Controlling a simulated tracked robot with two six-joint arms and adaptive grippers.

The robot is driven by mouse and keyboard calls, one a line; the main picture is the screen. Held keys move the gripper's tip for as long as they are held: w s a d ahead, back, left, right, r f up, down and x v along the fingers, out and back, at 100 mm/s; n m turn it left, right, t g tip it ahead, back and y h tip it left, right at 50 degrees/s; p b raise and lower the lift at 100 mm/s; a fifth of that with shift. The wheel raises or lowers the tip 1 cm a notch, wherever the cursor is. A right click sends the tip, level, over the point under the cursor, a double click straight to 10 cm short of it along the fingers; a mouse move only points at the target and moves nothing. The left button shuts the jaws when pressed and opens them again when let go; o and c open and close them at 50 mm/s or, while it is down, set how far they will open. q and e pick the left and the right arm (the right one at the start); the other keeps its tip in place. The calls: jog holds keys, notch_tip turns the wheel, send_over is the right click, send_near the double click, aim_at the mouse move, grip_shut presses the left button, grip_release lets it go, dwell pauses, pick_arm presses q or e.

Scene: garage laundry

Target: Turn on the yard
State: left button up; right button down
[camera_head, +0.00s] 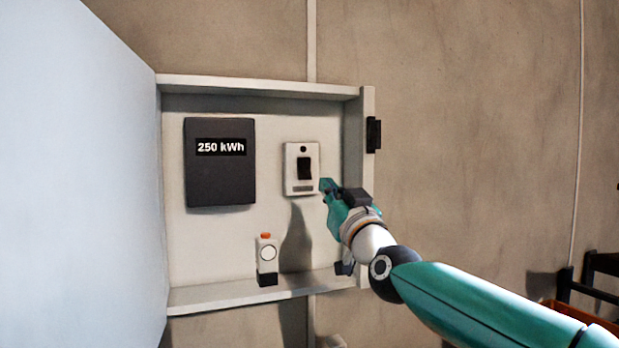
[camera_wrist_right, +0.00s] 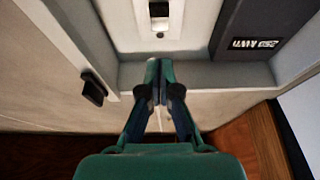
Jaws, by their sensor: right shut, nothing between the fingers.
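An open wall cabinet (camera_head: 260,88) holds a pale switch plate with a black rocker switch (camera_head: 304,168) in its right half. The switch also shows at the top of the right wrist view (camera_wrist_right: 158,10). A black meter (camera_head: 220,178) reading "250 kWh" is to its left. My right gripper (camera_head: 326,186) is shut and empty, just right of and below the switch in the head view. In the right wrist view its closed fingertips (camera_wrist_right: 158,66) point toward the switch plate, with a visible gap to the rocker. My left gripper is not in view.
A small white device with an orange top (camera_head: 266,254) stands on the cabinet's bottom ledge. The cabinet door (camera_head: 80,190) is swung open to the left. A black latch (camera_head: 373,134) sits on the right wall of the cabinet. Dark furniture (camera_head: 595,275) is at lower right.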

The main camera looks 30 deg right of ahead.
aim_at(305, 173)
jog(key=p+x, duration=0.1)
jog(key=x, duration=0.2)
jog(key=f+p+x, duration=0.1)
jog(key=x, duration=0.1)
jog(key=f+x, duration=0.1)
jog(key=x, duration=0.2)
jog(key=shift+w+d+r+p, duration=0.1)
jog(key=shift+w+p, duration=0.1)
jog(key=shift+w, duration=0.15)
jog(key=shift+w+d+r+p, duration=0.1)
jog(key=shift+w+p, duration=0.1)
jog(key=shift+w, duration=0.15)
jog(key=shift+w+f, duration=0.25)
jog(key=shift+w, duration=0.2)
